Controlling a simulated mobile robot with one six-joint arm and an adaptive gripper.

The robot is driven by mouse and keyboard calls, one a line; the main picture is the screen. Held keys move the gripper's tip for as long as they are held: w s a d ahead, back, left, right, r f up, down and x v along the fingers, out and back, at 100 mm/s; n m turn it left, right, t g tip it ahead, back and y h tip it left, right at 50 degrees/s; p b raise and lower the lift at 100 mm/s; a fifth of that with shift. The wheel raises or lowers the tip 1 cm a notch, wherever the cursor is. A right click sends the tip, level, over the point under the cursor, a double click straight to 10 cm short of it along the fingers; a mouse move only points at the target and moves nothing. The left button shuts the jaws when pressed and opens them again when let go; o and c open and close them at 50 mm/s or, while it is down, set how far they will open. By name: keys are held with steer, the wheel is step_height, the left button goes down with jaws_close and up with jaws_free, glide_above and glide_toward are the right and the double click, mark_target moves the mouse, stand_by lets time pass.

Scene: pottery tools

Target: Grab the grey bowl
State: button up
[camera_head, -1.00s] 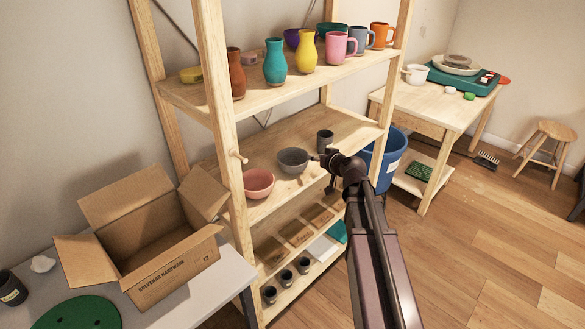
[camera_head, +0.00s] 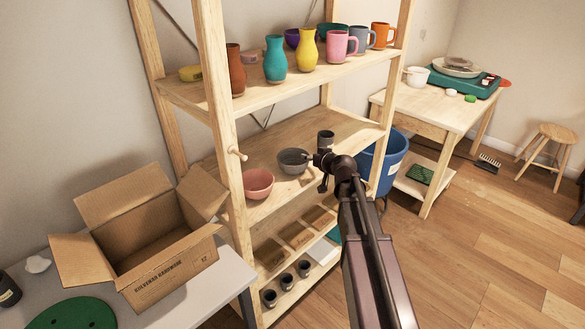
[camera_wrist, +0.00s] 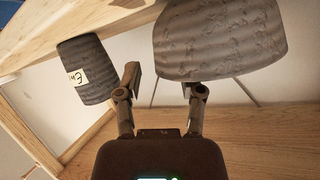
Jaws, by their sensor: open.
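The grey bowl (camera_head: 292,163) sits upright on the middle shelf, between a pink bowl and a small grey cup. My gripper (camera_head: 318,161) is at its right side, close to its rim; contact cannot be told. In the wrist view, the bowl's textured grey wall (camera_wrist: 222,42) fills the upper right. My gripper's two fingers (camera_wrist: 163,86) are spread apart with nothing between them. The right finger is near the bowl, and the left finger is near the labelled grey cup (camera_wrist: 88,68).
The pink bowl (camera_head: 258,183) stands left of the grey bowl, and the grey cup (camera_head: 325,140) behind my gripper. Vases and mugs line the shelf above. A wooden post (camera_head: 222,130) rises at the front left. An open cardboard box (camera_head: 165,270) stands on the left table.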

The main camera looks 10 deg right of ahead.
steer(key=shift+x, duration=1.2)
steer(key=shift+c, duration=0.2)
jaws_close()
